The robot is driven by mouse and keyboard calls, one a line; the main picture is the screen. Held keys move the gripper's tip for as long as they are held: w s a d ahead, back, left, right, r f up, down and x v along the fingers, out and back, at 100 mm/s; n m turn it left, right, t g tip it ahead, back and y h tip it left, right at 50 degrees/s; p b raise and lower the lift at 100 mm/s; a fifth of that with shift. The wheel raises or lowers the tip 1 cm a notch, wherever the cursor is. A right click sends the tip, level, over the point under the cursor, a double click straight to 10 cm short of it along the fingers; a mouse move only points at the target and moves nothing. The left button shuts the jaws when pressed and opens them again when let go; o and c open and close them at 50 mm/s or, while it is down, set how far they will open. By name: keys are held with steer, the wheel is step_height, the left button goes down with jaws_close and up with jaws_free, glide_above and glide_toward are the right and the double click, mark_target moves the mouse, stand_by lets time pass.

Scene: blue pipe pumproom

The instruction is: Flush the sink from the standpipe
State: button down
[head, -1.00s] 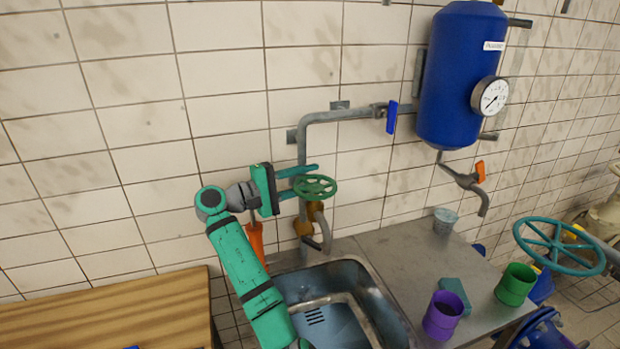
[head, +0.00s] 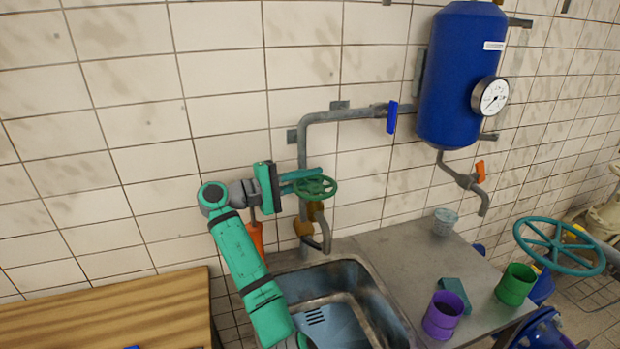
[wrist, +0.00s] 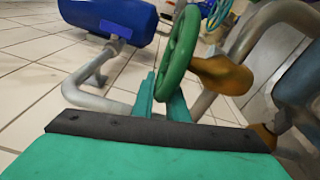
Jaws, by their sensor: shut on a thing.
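A green handwheel (head: 316,187) sits on the standpipe (head: 303,150), above its brass-coloured valve body (head: 304,227). My gripper (head: 305,181) is shut on the near left rim of the wheel. In the wrist view the wheel (wrist: 178,50) stands between and just beyond my teal fingers (wrist: 163,100); the exact contact is partly hidden. The grey spout (head: 326,238) bends down over the back of the metal sink (head: 372,318). I see no stream from the spout. My arm hides the sink's left side.
A blue tank (head: 455,75) with a gauge (head: 490,96) hangs on the right wall. A blue lever (head: 392,117) is on the pipe. A purple cup (head: 441,316), green cup (head: 515,285) and grey cup (head: 445,221) stand on the counter (head: 400,245). A wooden bench (head: 110,315) is at left.

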steer(key=shift+d+r+m+g+h, duration=0.1)
steer(key=shift+d+m+g+h, duration=0.2)
steer(key=shift+m+g, duration=0.6)
steer(key=shift+d+m+g+h, duration=0.3)
steer(key=shift+m+g, duration=0.2)
steer(key=shift+g, duration=0.7)
steer(key=shift+d+m+g, duration=0.15)
steer(key=shift+m+g, duration=0.35)
steer(key=shift+g, duration=0.3)
steer(key=shift+d+m+g, duration=0.3)
steer(key=shift+m+g, duration=0.3)
steer(key=shift+g, duration=0.3)
steer(key=c, duration=1.8)
jaws_free()
steer(key=shift+o, duration=0.2)
